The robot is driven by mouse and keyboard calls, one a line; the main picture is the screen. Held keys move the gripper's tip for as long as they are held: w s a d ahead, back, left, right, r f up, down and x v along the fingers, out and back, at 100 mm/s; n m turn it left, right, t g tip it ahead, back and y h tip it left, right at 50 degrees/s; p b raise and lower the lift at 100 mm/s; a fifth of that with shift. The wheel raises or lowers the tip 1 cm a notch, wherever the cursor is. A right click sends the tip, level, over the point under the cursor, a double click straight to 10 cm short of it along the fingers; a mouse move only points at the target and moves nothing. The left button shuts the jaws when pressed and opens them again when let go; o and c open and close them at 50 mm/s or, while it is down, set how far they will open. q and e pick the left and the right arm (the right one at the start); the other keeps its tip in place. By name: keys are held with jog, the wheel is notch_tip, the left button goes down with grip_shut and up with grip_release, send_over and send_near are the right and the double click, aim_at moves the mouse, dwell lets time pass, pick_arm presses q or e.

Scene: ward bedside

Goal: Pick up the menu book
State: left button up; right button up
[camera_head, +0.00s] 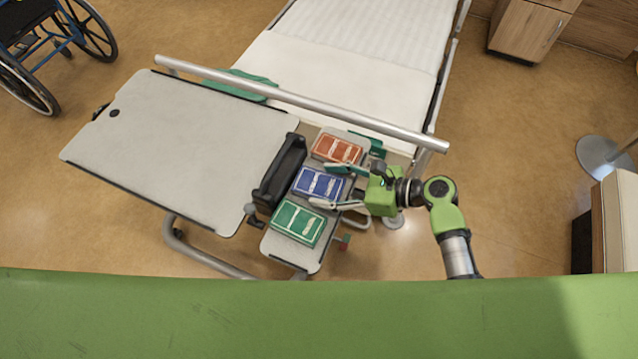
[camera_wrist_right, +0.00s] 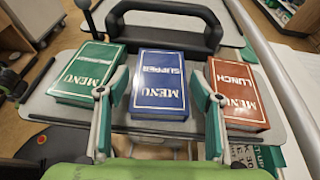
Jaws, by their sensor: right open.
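Three menu books lie flat in a row on the small side shelf (camera_head: 308,262). The orange-red one (camera_head: 337,149) is at the far end, the blue one (camera_head: 319,183) in the middle and the green one (camera_head: 298,222) nearest. In the wrist view the red book (camera_wrist_right: 236,95) reads "LUNCH MENU", the blue book (camera_wrist_right: 160,84) "SUPPER MENU", and the green book (camera_wrist_right: 88,74) "MENU" with a smaller word hard to read. My right gripper (camera_head: 320,185) is open, with its fingers on either side of the blue book's near end; contact cannot be told. My left gripper is not in view.
A black handle (camera_head: 279,172) stands between the books and the large grey tabletop (camera_head: 195,135). A metal rail (camera_head: 300,100) crosses behind, before the bed (camera_head: 350,65). A wheelchair (camera_head: 50,50) is at the upper left.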

aim_at(309, 182)
jog(key=shift+x, duration=1.4)
jog(key=shift+d+f, duration=0.1)
jog(key=c, duration=1)
jog(key=shift+r, duration=0.2)
